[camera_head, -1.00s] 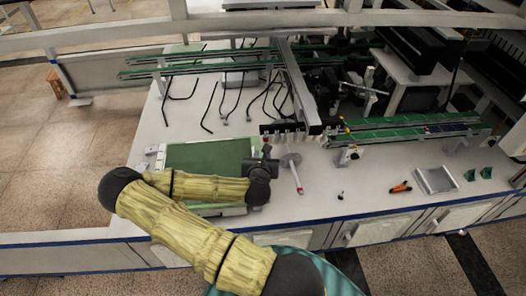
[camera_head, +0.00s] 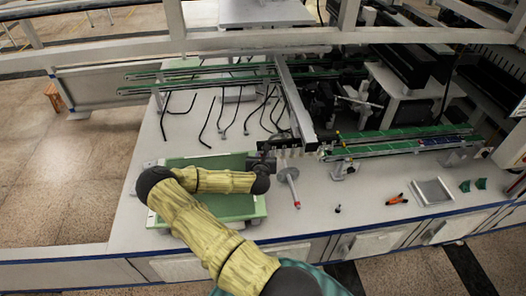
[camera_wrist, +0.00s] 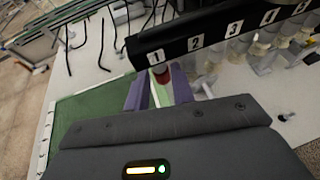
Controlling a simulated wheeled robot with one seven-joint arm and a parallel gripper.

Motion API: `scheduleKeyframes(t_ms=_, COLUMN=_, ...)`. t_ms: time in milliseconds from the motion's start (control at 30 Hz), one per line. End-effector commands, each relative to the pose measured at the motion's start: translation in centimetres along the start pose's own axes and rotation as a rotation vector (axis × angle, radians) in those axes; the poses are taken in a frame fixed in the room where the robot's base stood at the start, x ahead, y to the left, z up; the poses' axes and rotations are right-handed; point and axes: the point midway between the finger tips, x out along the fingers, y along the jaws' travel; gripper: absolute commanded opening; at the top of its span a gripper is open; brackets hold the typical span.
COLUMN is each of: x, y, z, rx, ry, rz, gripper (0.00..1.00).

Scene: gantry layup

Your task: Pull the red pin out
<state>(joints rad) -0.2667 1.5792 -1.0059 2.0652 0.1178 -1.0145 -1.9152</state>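In the wrist view a red pin (camera_wrist: 160,74) shows just under the label 1 of a black numbered bar (camera_wrist: 205,38). My gripper (camera_wrist: 160,86) has its two purple fingers on either side of the red pin, with a strip of background between them below it. I cannot tell whether the fingers touch the pin. In the head view the black bar (camera_head: 288,143) sits at the near end of the gantry beam, and my gripper (camera_head: 262,164) is at its left end. The red pin is hidden there.
A green mat (camera_head: 225,205) lies under my arm on the white bench (camera_head: 315,225). A grey disc on a red-ended rod (camera_head: 293,190) stands right of my gripper. Pale cylinders (camera_wrist: 240,50) hang along the bar. An orange-handled tool (camera_head: 397,199) and a grey tray (camera_head: 432,191) lie right.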

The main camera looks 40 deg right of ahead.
Motion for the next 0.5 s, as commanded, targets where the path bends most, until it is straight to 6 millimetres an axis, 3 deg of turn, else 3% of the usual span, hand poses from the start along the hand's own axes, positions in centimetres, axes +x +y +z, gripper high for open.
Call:
scheduleKeyframes(t_ms=233, x=2.9, y=0.0, z=0.1, rx=0.000, ry=0.000, rz=0.000, gripper=0.24)
scheduleKeyframes(t_ms=500, x=3.5, y=0.1, z=0.0, rx=-0.001, ry=0.000, rz=0.001, gripper=0.24)
